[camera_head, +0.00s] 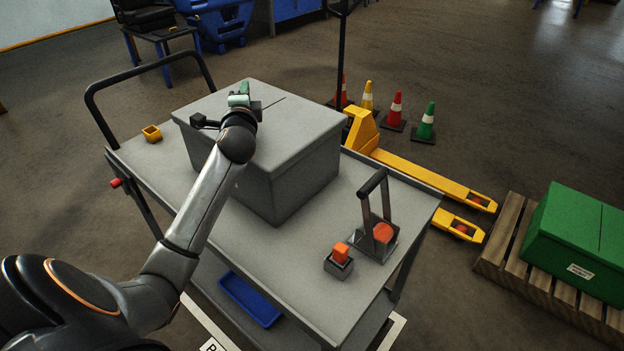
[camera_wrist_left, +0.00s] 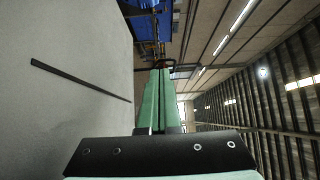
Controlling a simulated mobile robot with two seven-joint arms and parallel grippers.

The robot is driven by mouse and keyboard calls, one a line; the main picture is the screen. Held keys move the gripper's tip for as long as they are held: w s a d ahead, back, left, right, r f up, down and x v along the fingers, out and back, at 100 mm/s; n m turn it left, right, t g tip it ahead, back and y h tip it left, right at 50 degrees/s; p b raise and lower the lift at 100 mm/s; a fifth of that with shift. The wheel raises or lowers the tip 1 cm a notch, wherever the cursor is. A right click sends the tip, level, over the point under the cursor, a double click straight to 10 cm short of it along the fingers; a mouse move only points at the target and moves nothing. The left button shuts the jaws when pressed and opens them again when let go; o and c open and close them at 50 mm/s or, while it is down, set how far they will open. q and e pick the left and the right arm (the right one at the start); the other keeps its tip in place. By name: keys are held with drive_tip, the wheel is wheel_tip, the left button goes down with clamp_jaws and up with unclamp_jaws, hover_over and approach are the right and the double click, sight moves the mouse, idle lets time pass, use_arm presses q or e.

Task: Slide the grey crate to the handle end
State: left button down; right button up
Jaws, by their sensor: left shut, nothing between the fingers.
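The grey crate (camera_head: 300,170), a large closed box, stands on the grey cart (camera_head: 135,168), towards its far left part. The cart's black handle (camera_head: 150,72) rises at its far left end, with a strip of bare deck between it and the crate. My left gripper (camera_head: 240,92), with green fingers, is shut and empty at the crate's lid, near its far left edge. Its shut fingers (camera_wrist_left: 156,100) also show in the left wrist view, beside the grey lid (camera_wrist_left: 70,85) with its dark slot. I cannot tell whether they touch the crate. My right gripper is out of view.
A black-handled metal fixture (camera_head: 375,215) and a small block with an orange top (camera_head: 339,262) stand at the near right. A yellow pallet jack (camera_head: 420,175) and several cones are beyond the cart.

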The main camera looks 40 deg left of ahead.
use_arm(q)
drive_tip(key=shift+d, duration=0.35)
hover_over(311, 166)
drive_tip(key=w+d+v, duration=0.1)
drive_tip(key=v, duration=0.4)
wheel_tip(311, 166, down, 15)
drive_tip(key=shift+s+a+f+b, duration=0.1)
drive_tip(key=shift+s+a+b, duration=0.1)
drive_tip(key=shift+b, duration=0.9)
drive_tip(key=shift+a+r, duration=0.2)
drive_tip(key=shift+a, duration=0.35)
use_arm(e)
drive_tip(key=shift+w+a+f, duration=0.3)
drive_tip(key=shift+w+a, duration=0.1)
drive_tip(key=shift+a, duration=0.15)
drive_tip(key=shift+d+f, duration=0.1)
